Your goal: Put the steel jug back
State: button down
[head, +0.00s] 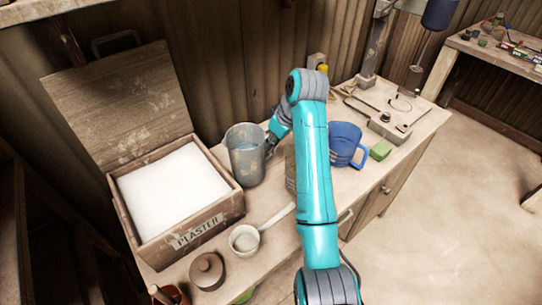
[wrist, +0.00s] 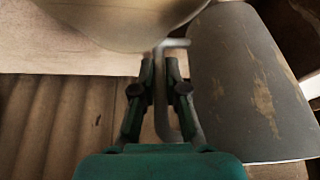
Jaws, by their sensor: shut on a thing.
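The steel jug (head: 246,160) is a grey, worn metal vessel standing upright just right of the plaster box. Its inside looks pale blue-grey; I cannot tell what is in it. My gripper (head: 271,143) is at the jug's right side, partly hidden by my arm. In the wrist view my gripper's fingers (wrist: 160,75) are closed around the thin grey handle of the jug (wrist: 245,85), whose body fills the right side. I cannot tell whether its base touches the bench.
The open plaster box (head: 190,232) is close on the jug's left. A white ladle (head: 246,238) and a brown lidded pot (head: 207,271) lie in front. A blue jug (head: 345,143) and green block (head: 380,151) are right of my arm. A pale rounded thing (wrist: 125,25) shows in the wrist view.

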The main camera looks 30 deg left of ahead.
aim_at(272, 154)
jog(key=shift+f, duration=2.35)
jog(key=shift+f, duration=0.1)
jog(key=c, duration=1.2)
grip_release()
